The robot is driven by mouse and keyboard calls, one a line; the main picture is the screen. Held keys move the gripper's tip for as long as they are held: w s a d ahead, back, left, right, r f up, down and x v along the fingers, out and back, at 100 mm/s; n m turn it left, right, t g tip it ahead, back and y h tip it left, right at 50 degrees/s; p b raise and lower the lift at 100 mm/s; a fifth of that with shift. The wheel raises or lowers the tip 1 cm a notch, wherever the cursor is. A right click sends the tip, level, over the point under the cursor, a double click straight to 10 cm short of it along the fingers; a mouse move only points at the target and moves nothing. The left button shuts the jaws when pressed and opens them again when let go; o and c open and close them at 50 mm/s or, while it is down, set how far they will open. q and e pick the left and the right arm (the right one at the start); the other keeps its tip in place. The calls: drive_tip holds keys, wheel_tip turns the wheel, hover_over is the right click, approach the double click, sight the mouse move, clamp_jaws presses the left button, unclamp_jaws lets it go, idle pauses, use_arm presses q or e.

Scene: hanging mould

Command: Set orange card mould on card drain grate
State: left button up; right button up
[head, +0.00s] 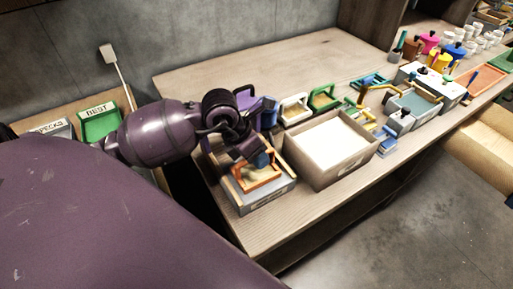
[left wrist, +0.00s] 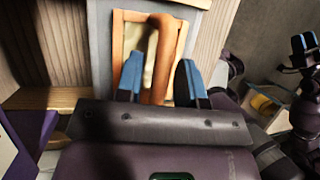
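The orange card mould (head: 258,181), a wooden frame with a raised handle, sits on the grey card drain grate (head: 265,202) at the table's near left corner. In the left wrist view the mould's orange handle (left wrist: 166,62) rises between my blue fingertips. My left gripper (head: 260,160) is over the mould; in the left wrist view (left wrist: 159,80) its fingers are apart, with a gap on the handle's left side. Whether the right finger touches the handle is unclear. My right gripper (left wrist: 304,43) shows small at the right of the left wrist view, its opening unclear.
A box with a white top surface (head: 328,146) stands close right of the grate. Purple, white and green handled moulds (head: 323,97) stand behind it. A green tray (head: 100,121) is at the left. The table's front edge runs close by.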

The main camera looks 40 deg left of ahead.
use_arm(q)
drive_tip(key=shift+o, duration=0.6)
drive_tip(key=p+v, duration=0.1)
drive_tip(key=v, duration=1)
drive_tip(key=shift+f, duration=0.1)
